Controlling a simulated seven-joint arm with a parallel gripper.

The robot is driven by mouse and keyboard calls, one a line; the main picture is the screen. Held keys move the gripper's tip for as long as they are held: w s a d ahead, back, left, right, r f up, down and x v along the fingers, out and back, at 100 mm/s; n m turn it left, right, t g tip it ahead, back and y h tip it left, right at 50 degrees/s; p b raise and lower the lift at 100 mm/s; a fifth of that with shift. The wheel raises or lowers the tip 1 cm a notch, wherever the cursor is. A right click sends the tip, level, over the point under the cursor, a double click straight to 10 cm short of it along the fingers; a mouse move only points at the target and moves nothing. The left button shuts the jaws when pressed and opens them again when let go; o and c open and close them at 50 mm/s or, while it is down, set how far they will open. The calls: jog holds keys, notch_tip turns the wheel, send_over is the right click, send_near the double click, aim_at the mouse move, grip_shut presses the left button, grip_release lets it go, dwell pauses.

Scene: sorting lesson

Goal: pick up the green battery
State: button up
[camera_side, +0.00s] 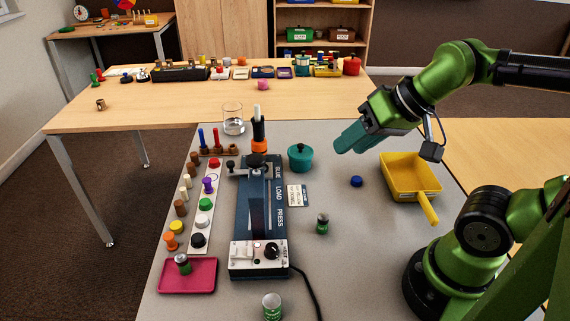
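A small green battery with a dark band and light top (322,223) stands upright on the grey table, right of the blue press. A similar green cylinder (183,265) stands on the pink tray (188,286) at the front left. A larger-looking green cylinder with a silver top (272,307) stands at the front edge of the picture. I cannot tell which of these the task means. My gripper (344,145), with teal fingers, hangs above the table at the back right, apart from all three. I see nothing between its fingers; their gap is unclear from this side.
The blue press (257,215) stands mid-table, its cable running to the front. A teal pot (300,158), a blue cap (356,181) and a yellow scoop (409,178) lie to its right. Coloured pegs line a white strip (199,233) at left. A glass (233,121) stands behind.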

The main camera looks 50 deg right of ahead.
jog(key=shift+o, duration=1.1)
jog(key=g+h, duration=0.2)
jog(key=g, duration=0.5)
send_over(324, 216)
notch_tip(324, 216, down, 7)
jog(key=shift+m, duration=0.5)
notch_tip(324, 216, down, 11)
jog(key=shift+r, duration=0.1)
jog(key=shift+f, duration=3.1)
